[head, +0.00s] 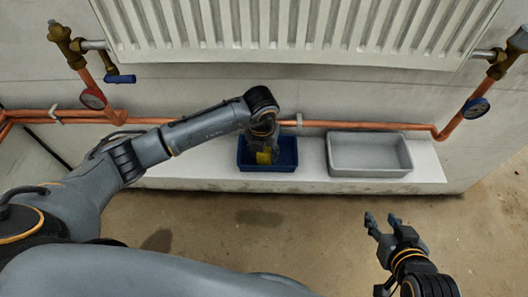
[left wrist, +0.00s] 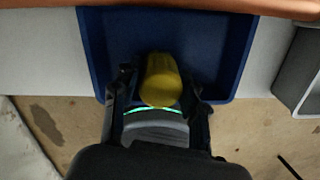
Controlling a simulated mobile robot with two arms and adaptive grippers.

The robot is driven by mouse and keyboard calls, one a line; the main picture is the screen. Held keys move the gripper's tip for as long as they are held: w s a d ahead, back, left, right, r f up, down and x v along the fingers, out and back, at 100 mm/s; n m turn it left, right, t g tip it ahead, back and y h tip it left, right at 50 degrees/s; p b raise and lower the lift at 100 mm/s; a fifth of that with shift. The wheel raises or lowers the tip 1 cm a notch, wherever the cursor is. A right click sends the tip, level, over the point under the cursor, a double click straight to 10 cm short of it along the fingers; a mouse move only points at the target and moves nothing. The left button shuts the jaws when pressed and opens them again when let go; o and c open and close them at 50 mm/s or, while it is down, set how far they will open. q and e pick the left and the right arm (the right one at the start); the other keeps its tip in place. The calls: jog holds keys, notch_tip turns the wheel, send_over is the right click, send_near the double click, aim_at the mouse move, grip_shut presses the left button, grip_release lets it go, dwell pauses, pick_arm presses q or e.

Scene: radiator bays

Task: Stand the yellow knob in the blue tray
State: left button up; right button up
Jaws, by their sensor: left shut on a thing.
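The yellow knob (head: 264,157) is between the fingers of my left gripper (head: 262,150), over the blue tray (head: 287,167). In the left wrist view the yellow knob (left wrist: 161,80) sits between both fingertips of the left gripper (left wrist: 160,88), with the blue tray (left wrist: 222,60) behind it. I cannot tell whether the knob touches the tray floor. My right gripper (head: 382,224) is open and empty, above the floor at the lower right.
A grey tray (head: 370,172) stands right of the blue tray on the white ledge (head: 210,178). Copper pipes (head: 350,125) run along the wall behind both trays, below a white radiator (head: 300,25). A blue-handled valve (head: 120,79) is at the upper left. The floor in front is clear.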

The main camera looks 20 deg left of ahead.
pick_arm(q)
jog(key=shift+f, duration=0.1)
pick_arm(e)
jog(key=shift+w+a+r, duration=0.1)
jog(key=shift+w, duration=0.1)
pick_arm(q)
jog(key=o, duration=1.2)
pick_arm(e)
jog(key=shift+w+r+t, duration=0.1)
jog(key=shift+r+t, duration=0.05)
jog(key=shift+t, duration=0.15)
